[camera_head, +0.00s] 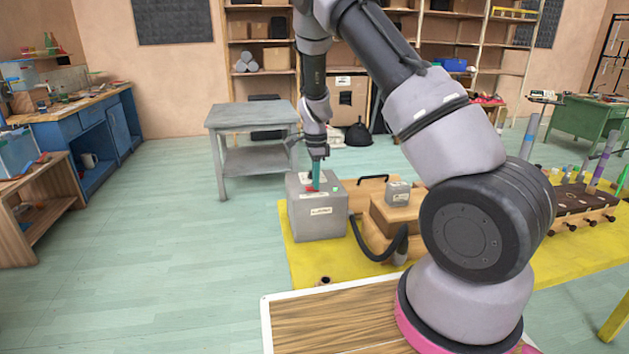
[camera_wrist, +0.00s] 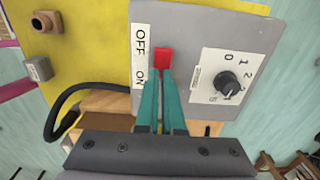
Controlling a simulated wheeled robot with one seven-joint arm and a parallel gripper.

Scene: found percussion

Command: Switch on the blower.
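The blower is a grey box (camera_head: 318,218) on the yellow table; its top panel (camera_wrist: 205,25) fills the upper middle of the wrist view. On the panel is a red switch (camera_wrist: 163,57) beside a white label (camera_wrist: 139,58) reading OFF and ON. A black dial (camera_wrist: 227,84) sits to the right on a numbered plate. My gripper (camera_head: 315,187) points down over the box top. Its teal fingers (camera_wrist: 162,74) are together, empty, with their tips at the lower edge of the switch. Contact and the switch's setting cannot be told.
A black hose (camera_head: 365,245) curves beside the box towards a wooden stand (camera_head: 395,218) bearing a small grey block (camera_head: 397,194). A dark board (camera_head: 580,200) with rods lies on the right. A grey side table (camera_head: 250,115) stands behind. Open floor lies to the left.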

